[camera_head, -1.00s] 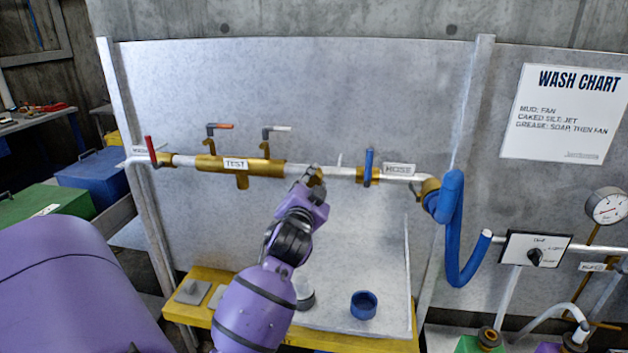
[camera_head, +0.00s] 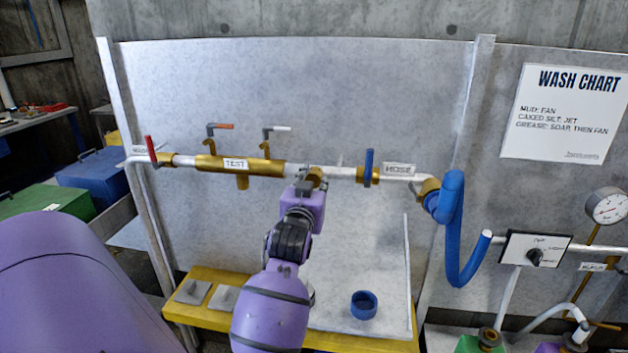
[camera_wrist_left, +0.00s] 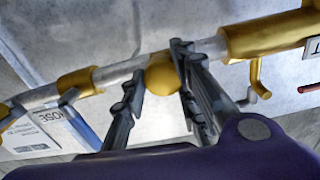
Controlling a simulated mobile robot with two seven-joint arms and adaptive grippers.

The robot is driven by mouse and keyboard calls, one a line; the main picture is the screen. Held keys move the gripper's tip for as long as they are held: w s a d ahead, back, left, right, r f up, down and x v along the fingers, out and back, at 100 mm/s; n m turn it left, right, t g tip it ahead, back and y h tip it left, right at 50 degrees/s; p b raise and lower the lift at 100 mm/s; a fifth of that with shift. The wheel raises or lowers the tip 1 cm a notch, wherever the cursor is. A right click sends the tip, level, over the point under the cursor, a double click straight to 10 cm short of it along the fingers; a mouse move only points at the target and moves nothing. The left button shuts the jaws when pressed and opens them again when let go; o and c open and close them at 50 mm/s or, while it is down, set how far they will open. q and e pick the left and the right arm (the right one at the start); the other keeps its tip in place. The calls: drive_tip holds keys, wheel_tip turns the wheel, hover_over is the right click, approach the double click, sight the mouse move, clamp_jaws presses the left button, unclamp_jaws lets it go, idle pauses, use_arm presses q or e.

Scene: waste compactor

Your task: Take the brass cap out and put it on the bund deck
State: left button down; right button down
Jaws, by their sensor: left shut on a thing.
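The brass cap (camera_wrist_left: 163,75) is a rounded gold piece on the silver pipe run, between the TEST body (camera_head: 236,164) and the blue-handled valve (camera_head: 368,168). In the head view it is mostly hidden behind my left gripper (camera_head: 314,178). In the left wrist view my left gripper (camera_wrist_left: 160,85) has a finger on each side of the cap and is shut on it. The cap is still in line with the pipe. The bund deck (camera_head: 190,314), yellow-edged, lies below the panel. My right gripper is not in view.
A blue ring-shaped cup (camera_head: 363,305) stands on the deck's right part, and two grey plates (camera_head: 193,291) lie at its left. A blue hose (camera_head: 453,230) hangs at the right. Deck room shows left of the cup.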

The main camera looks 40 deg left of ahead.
use_arm(q)
drive_tip(key=n, duration=0.1)
drive_tip(key=r+n, duration=0.1)
drive_tip(key=n, duration=0.3)
drive_tip(key=shift+s+a+r, duration=0.1)
drive_tip(key=shift+a+r, duration=0.05)
drive_tip(key=shift+r, duration=0.2)
drive_tip(key=n, duration=0.4)
drive_tip(key=shift+n, duration=0.3)
drive_tip(key=c, duration=1.7)
unclamp_jaws()
drive_tip(key=shift+s, duration=0.1)
drive_tip(key=o, duration=0.4)
drive_tip(key=shift+a+f, duration=0.1)
drive_tip(key=shift+a, duration=0.05)
drive_tip(key=shift+d+f, duration=0.2)
drive_tip(key=shift+f, duration=0.2)
drive_tip(key=shift+c, duration=0.4)
drive_tip(key=shift+f+m, duration=0.2)
drive_tip(key=shift+m, duration=0.9)
drive_tip(key=m, duration=1.8)
drive_tip(key=shift+f+m, duration=0.15)
drive_tip(key=shift+m, duration=0.15)
